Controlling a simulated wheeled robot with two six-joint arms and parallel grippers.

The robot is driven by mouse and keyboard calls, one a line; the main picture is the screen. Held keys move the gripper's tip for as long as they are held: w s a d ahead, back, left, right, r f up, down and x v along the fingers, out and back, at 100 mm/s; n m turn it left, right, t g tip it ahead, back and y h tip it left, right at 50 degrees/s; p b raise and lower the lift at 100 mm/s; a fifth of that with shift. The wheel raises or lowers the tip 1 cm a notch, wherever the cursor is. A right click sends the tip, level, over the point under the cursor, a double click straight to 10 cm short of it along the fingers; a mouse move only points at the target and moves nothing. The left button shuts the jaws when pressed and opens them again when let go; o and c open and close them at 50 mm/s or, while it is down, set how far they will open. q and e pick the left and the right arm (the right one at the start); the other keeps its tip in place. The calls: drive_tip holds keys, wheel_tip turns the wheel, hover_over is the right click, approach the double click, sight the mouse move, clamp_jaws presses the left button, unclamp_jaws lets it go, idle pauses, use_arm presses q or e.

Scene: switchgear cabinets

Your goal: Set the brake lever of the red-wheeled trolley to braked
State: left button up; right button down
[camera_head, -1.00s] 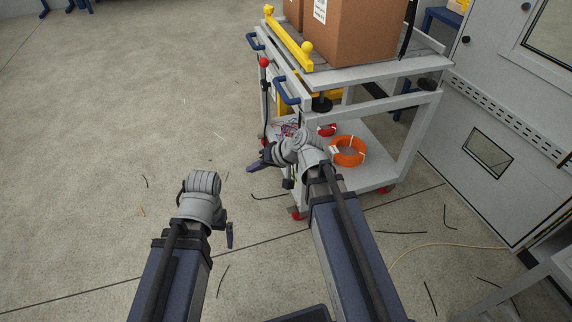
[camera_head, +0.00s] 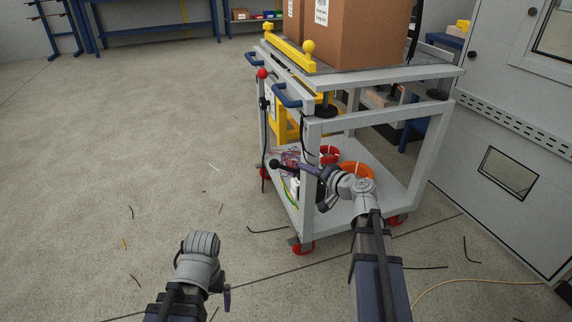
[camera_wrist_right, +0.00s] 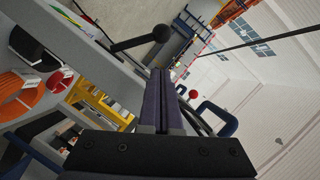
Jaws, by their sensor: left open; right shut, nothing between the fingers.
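The red-wheeled trolley (camera_head: 385,120) stands right of centre in the head view; one red wheel (camera_head: 303,248) shows at its near corner. A black ball-ended lever (camera_head: 274,163) sticks out leftward by its near post; it shows in the right wrist view too (camera_wrist_right: 140,39), beside the fingers. A red-knobbed black rod (camera_head: 263,100) hangs near the handles. Which of these is the brake lever I cannot tell for sure. My right gripper (camera_head: 306,171) is shut and empty close to the black lever; contact is unclear. My left gripper (camera_head: 227,298) is open over the floor, well away.
The trolley carries cardboard boxes (camera_head: 368,35) and yellow stops (camera_head: 289,44) on top; orange and red coils (camera_head: 357,170) lie on its lower shelf. Blue handles (camera_head: 287,96) stick out toward the left. A grey cabinet (camera_head: 510,130) stands to the right. Floor at left is mostly clear.

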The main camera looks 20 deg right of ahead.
sight(285, 168)
drive_tip(key=b+x, duration=0.2)
drive_tip(key=x, duration=0.8)
idle(0.5)
drive_tip(key=shift+a+f, duration=0.15)
drive_tip(key=shift+a, duration=0.1)
